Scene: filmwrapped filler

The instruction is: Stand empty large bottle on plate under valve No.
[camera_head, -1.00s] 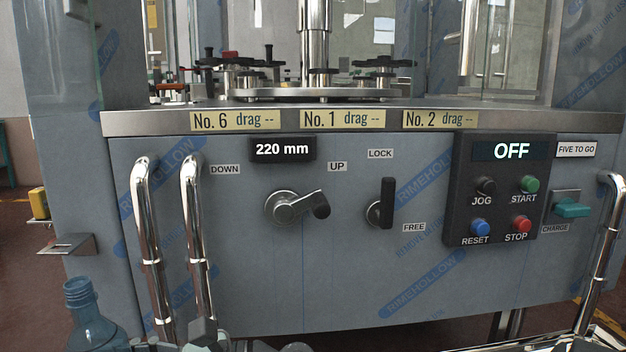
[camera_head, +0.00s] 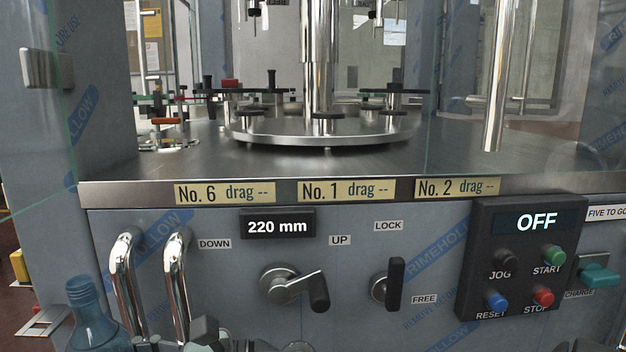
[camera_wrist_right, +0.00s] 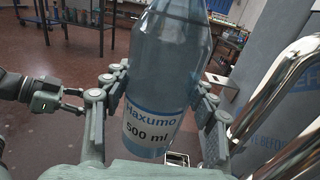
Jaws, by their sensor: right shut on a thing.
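A translucent blue bottle (camera_wrist_right: 165,75), labelled "Haxumo 500 ml", stands nearly upright between the fingers of my right gripper (camera_wrist_right: 157,105), which is shut on it. Its neck and shoulder show at the lower left of the head view (camera_head: 85,308). The inside looks clear, with no liquid line that I can make out. Another gripper, apparently my left (camera_wrist_right: 68,98), shows at the left of the wrist view; its finger gap is unclear. Small dark plates (camera_head: 327,116) sit around a round steel turntable (camera_head: 320,138). Valve ends (camera_head: 253,12) hang above.
The steel deck edge carries labels No. 6 (camera_head: 210,193), No. 1 (camera_head: 346,191) and No. 2 (camera_head: 457,188). Below are chrome handles (camera_head: 175,280), a crank (camera_head: 295,285), a lock lever (camera_head: 394,283) and a control box (camera_head: 520,258) reading OFF. Glass panes (camera_head: 475,100) flank the deck.

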